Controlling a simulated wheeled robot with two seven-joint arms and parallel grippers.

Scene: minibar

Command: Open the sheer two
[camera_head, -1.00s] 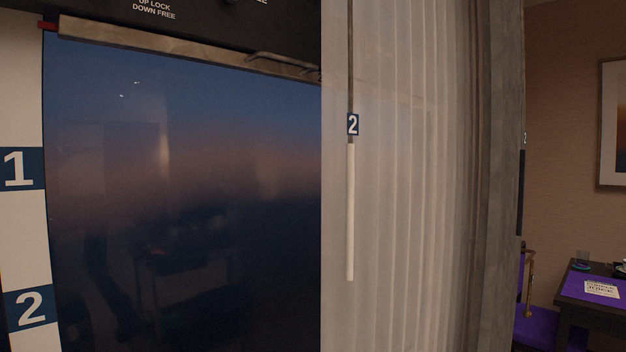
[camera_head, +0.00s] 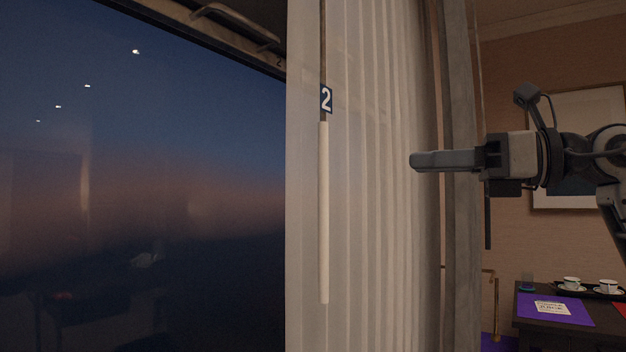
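The sheer curtain (camera_head: 388,230) hangs in pale vertical folds right of the dark window, covering its right part. A white wand (camera_head: 323,215) hangs upright in front of the sheer from a thin dark rod. My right gripper (camera_head: 416,161) comes in from the right and points left, level with the wand's upper part. It is apart from the wand, with a clear gap between. Its fingers overlap from the side, so their opening is hidden. My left gripper is out of view.
The dark window (camera_head: 150,200) fills the left, with a rail (camera_head: 235,22) along its top. A thicker drape (camera_head: 461,220) hangs right of the sheer. A dark table (camera_head: 560,323) with cups and a purple mat stands at lower right.

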